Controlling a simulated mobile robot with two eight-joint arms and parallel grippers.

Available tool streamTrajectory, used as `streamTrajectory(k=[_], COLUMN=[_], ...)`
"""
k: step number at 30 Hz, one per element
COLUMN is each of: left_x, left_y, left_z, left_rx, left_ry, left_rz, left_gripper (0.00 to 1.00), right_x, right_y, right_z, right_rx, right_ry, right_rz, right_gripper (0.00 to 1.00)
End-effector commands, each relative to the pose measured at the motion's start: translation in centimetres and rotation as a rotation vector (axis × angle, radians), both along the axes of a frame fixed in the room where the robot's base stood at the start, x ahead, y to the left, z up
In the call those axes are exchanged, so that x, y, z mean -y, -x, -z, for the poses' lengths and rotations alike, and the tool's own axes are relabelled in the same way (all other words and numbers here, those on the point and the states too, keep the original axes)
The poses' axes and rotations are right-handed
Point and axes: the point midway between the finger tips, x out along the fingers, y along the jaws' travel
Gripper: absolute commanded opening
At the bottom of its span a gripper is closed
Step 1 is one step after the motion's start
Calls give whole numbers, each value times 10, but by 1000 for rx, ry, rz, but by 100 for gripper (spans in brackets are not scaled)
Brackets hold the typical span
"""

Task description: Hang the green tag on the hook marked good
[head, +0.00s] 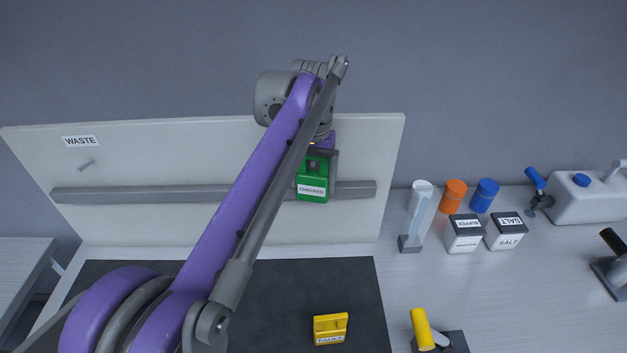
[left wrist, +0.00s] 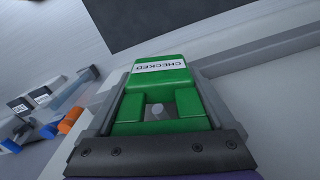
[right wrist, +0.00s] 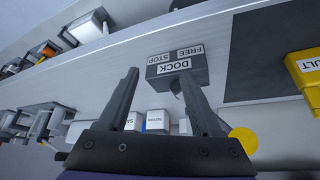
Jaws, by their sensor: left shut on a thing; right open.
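The green tag (head: 312,182), labelled CHECKED, is upright in front of the white board's right part. My left gripper (head: 321,150) is shut on it; the tag also fills the middle of the left wrist view (left wrist: 160,78). A pale, round peg-like end (left wrist: 157,112) shows in the tag's opening; I cannot tell whether the tag hangs on it. No GOOD marking is visible; my left arm covers part of the board. The WASTE label (head: 81,142) sits at the board's upper left, above a small hook (head: 87,165). My right gripper (right wrist: 158,75) is open and empty.
A yellow FAULT tag (head: 330,328) lies on the dark mat (head: 275,315). A grey rail (head: 120,194) crosses the board.

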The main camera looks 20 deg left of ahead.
Motion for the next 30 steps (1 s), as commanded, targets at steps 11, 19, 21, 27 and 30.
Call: streamTrajectory(k=[11, 19, 21, 27, 30], left_x=[-5, -5, -5, -3, -2], left_y=[-6, -6, -6, -2, 1], left_z=[5, 4, 1, -31, -54], left_rx=[12, 13, 13, 15, 17], left_ry=[-9, -8, -8, -11, -11], left_rz=[-4, -5, -5, -5, -4], left_gripper=[93, 100, 100, 100, 100], right_x=[0, 0, 0, 0, 0], right_y=[0, 0, 0, -3, -5], right_z=[1, 1, 0, -6, -11], right_rx=[-1, -1, 0, 5, 9], right_ry=[0, 0, 0, 0, 0], right_rz=[0, 0, 0, 0, 0], right_gripper=[66, 66, 66, 66, 66])
